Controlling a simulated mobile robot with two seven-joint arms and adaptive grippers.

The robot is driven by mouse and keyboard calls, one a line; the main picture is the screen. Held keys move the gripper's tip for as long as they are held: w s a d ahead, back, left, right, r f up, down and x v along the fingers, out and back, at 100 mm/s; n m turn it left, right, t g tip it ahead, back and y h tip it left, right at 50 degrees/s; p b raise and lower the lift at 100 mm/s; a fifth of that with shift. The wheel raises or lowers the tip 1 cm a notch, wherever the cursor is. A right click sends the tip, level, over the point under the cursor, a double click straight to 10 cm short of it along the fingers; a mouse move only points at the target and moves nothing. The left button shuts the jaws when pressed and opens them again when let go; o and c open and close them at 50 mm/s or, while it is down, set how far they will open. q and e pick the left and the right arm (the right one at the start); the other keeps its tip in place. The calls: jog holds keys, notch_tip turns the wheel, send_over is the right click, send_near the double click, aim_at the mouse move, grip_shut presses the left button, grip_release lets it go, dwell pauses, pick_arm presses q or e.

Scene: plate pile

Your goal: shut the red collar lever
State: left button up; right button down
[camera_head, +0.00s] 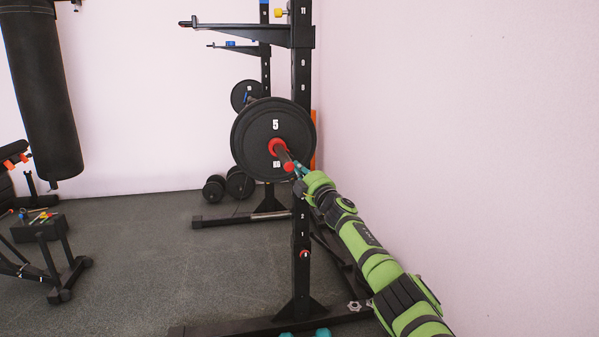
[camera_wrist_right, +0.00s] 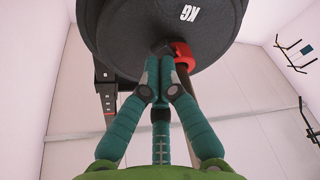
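The red collar (camera_head: 277,146) sits on the bar sleeve against the outer face of the black weight plate (camera_head: 258,125). In the right wrist view the red collar and its lever (camera_wrist_right: 184,56) show just right of my fingertips, partly behind them. My right gripper (camera_head: 299,169) is beside the sleeve end; its teal fingers (camera_wrist_right: 160,66) are drawn together near the plate face, with nothing seen between them. Whether they touch the lever I cannot tell. The lever's exact angle is not clear. My left gripper is not in view.
The black rack upright (camera_head: 301,240) stands beside the plate, with a safety arm (camera_head: 250,35) above. A pink-white wall (camera_head: 450,120) is close on the right. Dumbbells (camera_head: 239,184) lie behind; a bench (camera_head: 50,260) and punching bag (camera_head: 45,90) are left. Floor between is clear.

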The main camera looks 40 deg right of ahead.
jog(key=shift+w+d+r+b, duration=0.15)
jog(key=shift+w+b, duration=0.35)
jog(key=shift+w, duration=0.15)
dwell(0.5)
jog(key=shift+w+a+r+p, duration=0.5)
jog(key=shift+w+a+r, duration=0.1)
jog(key=shift+r, duration=0.2)
dwell(0.8)
jog(key=s+f+p, duration=0.3)
jog(key=s, duration=0.6)
jog(key=shift+s+a+f+p, duration=0.2)
jog(key=shift+a+f+p, duration=0.05)
jog(key=shift+a+p, duration=0.1)
dwell(0.4)
